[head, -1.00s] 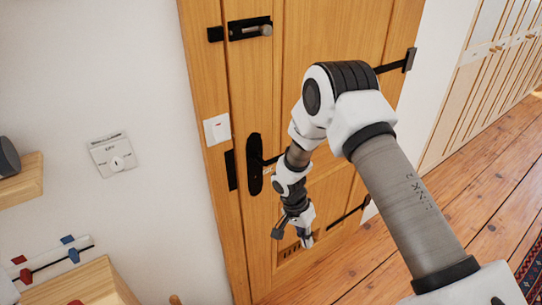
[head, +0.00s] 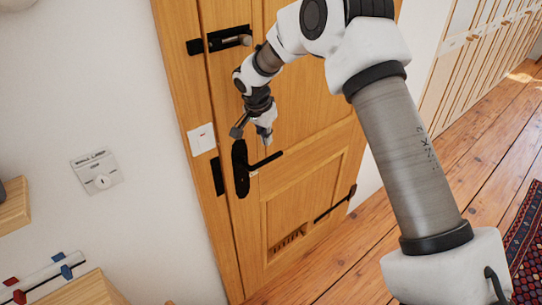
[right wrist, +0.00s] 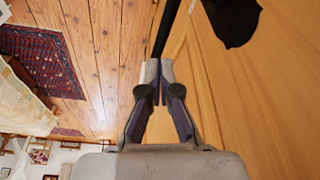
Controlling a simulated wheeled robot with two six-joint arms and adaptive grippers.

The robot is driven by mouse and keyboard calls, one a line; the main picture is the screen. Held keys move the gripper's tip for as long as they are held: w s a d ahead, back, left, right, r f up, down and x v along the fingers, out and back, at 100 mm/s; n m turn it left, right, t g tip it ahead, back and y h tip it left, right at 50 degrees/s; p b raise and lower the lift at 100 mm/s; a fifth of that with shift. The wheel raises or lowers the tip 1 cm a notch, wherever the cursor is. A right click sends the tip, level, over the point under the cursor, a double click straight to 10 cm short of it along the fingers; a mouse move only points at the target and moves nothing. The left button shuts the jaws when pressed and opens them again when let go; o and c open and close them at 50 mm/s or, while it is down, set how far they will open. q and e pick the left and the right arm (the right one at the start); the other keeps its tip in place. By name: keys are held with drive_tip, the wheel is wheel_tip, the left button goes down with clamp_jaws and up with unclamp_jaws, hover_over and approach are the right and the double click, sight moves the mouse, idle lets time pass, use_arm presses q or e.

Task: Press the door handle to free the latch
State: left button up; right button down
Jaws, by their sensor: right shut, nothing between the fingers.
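The door handle is a black lever (head: 266,160) on a tall black plate (head: 240,168), mounted on the wooden door (head: 300,185). The lever points right and looks about level, not pressed. My right gripper (head: 267,141) is shut and empty, pointing down just above the lever. In the right wrist view its closed fingertips (right wrist: 157,72) lie close to the black lever (right wrist: 168,25), with the dark plate (right wrist: 232,20) at the upper right. I cannot tell whether they touch. The door looks closed. My left gripper is not in view.
A black bolt (head: 230,38) sits higher on the door, behind my right arm. Open wooden floor (head: 490,165) lies to the right.

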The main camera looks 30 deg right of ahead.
sight(270, 157)
drive_tip(key=shift+w+f, duration=0.15)
drive_tip(key=shift+f, duration=0.15)
drive_tip(key=shift+d+f+b, duration=0.15)
drive_tip(key=shift+f+b, duration=0.35)
drive_tip(key=shift+f, duration=0.05)
drive_tip(key=b+x, duration=0.3)
drive_tip(key=x, duration=0.2)
drive_tip(key=shift+w+d+f, duration=0.15)
drive_tip(key=shift+f, duration=0.15)
